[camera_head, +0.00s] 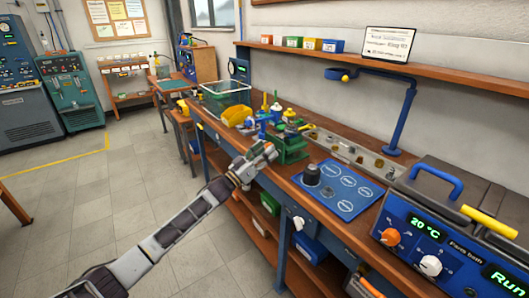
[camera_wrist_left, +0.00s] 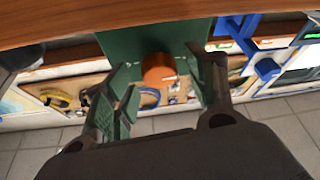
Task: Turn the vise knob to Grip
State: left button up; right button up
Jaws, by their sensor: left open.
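The green vise (camera_head: 290,150) stands at the front edge of the wooden bench in the head view. My left gripper (camera_head: 262,160) is beside its near left side and hides the knob there. In the left wrist view, an orange round knob (camera_wrist_left: 158,70) with a small pale mark toward its right side sits on a green plate (camera_wrist_left: 122,45). The left gripper (camera_wrist_left: 160,82) is open, with one finger on each side of the knob and visible gaps. I cannot read any label for Grip. My right gripper is not in view.
A blue mat (camera_head: 345,205) with white circles and a dark cylinder (camera_head: 311,175) lies right of the vise. The blue bath unit (camera_head: 455,245) fills the right end. A yellow bin (camera_head: 236,116) and small bottles stand behind. The floor (camera_head: 95,200) at left is clear.

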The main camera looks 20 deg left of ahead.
pick_arm(q)
jog(key=shift+c, duration=0.3)
jog(key=c, duration=1)
jog(key=shift+o, duration=0.2)
